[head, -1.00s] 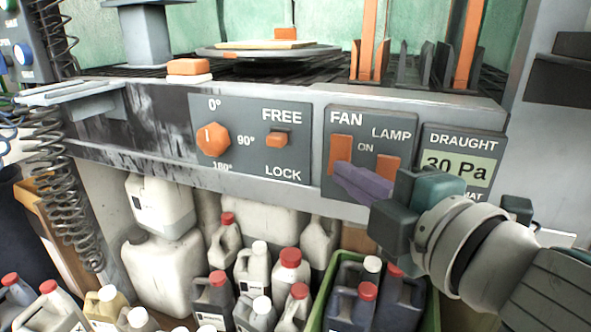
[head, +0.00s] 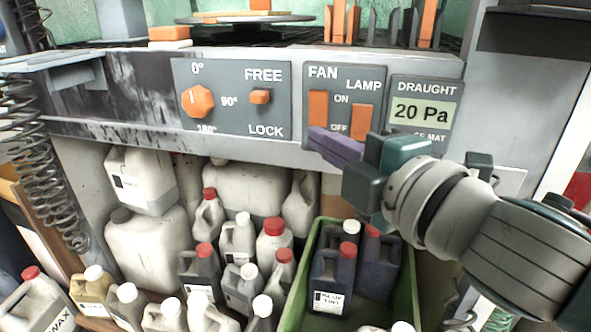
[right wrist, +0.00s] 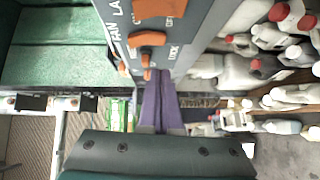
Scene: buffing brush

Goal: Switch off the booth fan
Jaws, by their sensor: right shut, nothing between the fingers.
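The fan switch (head: 318,107) is an orange rocker under the word FAN on a grey panel (head: 343,84) on the booth front. The lamp switch (head: 361,122), also orange, sits to its right, with ON and OFF printed between them. I cannot tell which way the fan rocker is tilted. My right gripper (head: 314,139) is shut and empty, its purple fingertips just below the fan switch's lower end. Whether they touch the panel is unclear. The shut fingers also show in the right wrist view (right wrist: 162,103). The draught display (head: 421,112) reads 20 Pa. My left gripper is not in view.
Left of the fan panel is a panel with an orange knob (head: 197,102) and a FREE/LOCK switch (head: 260,96). Several jugs and bottles stand below, some in a green crate (head: 411,290). A turntable (head: 243,20) is above. A coiled spring hose (head: 48,180) hangs at left.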

